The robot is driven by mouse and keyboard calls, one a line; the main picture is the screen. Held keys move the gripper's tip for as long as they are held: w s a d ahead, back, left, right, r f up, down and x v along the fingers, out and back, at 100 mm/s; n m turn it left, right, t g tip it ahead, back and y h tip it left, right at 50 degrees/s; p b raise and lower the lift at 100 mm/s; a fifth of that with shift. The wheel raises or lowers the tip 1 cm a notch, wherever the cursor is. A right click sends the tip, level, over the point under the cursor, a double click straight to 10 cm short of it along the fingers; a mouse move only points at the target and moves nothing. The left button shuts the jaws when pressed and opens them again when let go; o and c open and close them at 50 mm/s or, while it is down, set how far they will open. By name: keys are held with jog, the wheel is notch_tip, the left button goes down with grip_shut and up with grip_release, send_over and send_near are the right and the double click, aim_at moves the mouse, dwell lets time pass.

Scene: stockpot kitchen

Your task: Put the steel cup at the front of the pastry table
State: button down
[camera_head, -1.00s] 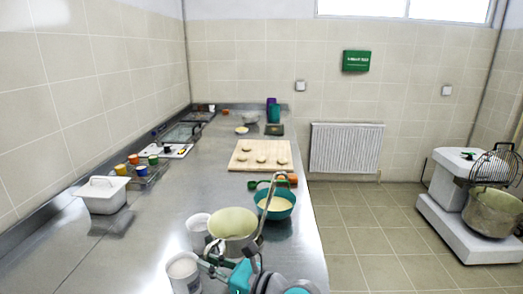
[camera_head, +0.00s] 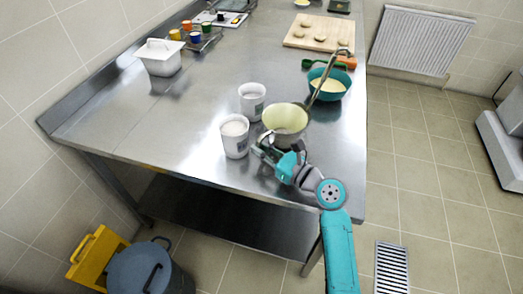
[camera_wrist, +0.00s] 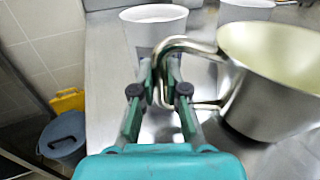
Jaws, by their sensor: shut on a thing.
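The steel cup (camera_head: 289,130) has a pale yellow-green inside and stands upright near the front edge of the steel pastry table (camera_head: 120,140). In the wrist view the steel cup (camera_wrist: 268,95) is on the right, with its bent metal handle reaching left between my fingers. My gripper (camera_head: 260,146) is at the cup's front left side, shut on the handle. The gripper also shows in the wrist view (camera_wrist: 163,75). Whether the cup's base touches the table is hard to tell.
Two white tubs (camera_head: 235,138) (camera_head: 252,101) stand close left of the cup. A teal bowl (camera_head: 329,85) is behind it, with a ladle (camera_head: 325,77) slanting between them. A white lidded container (camera_head: 160,58) is farther left. The table's front left is clear. Bins (camera_head: 140,268) stand below.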

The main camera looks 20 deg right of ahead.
jog(key=shift+f, duration=0.6)
jog(key=c, duration=1.2)
grip_release()
jog(key=v, duration=1.2)
